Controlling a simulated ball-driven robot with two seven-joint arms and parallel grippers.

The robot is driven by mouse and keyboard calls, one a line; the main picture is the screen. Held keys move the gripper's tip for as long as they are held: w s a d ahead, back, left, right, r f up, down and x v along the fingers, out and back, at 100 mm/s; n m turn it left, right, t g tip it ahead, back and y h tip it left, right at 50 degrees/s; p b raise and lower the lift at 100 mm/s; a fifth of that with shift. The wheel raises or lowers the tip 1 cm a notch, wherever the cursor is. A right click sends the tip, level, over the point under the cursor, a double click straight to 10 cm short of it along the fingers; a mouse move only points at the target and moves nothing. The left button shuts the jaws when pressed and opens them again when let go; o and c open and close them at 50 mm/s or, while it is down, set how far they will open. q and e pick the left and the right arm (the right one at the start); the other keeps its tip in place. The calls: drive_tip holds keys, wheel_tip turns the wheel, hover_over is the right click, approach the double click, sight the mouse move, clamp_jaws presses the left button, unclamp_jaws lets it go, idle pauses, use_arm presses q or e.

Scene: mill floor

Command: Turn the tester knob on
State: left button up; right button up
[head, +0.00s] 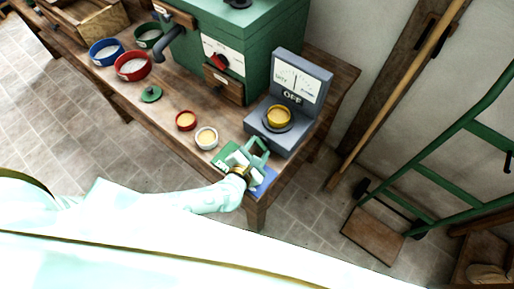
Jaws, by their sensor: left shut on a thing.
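The grey tester (313,76) stands at the right end of the wooden bench, with a dial on its upright panel and a label reading OFF. A yellow cup (279,116) with orange-yellow contents sits on its dark round plate. My left gripper (257,148) is at the tester's front left, low against its base. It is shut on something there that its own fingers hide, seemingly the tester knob. The knob itself cannot be made out. My right gripper is not in view.
Green and blue cards (265,185) lie under my left gripper. A white cup (206,138) and a small red cup (186,120) stand to its left. The green mill (225,50) with a red knob is behind. A green hand truck (440,170) stands right.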

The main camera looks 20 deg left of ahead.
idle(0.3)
use_arm(q)
drive_tip(key=o, duration=1)
drive_tip(key=shift+s, duration=0.1)
drive_tip(key=p+v, duration=0.2)
drive_tip(key=v, duration=1.4)
drive_tip(key=shift+r, duration=0.15)
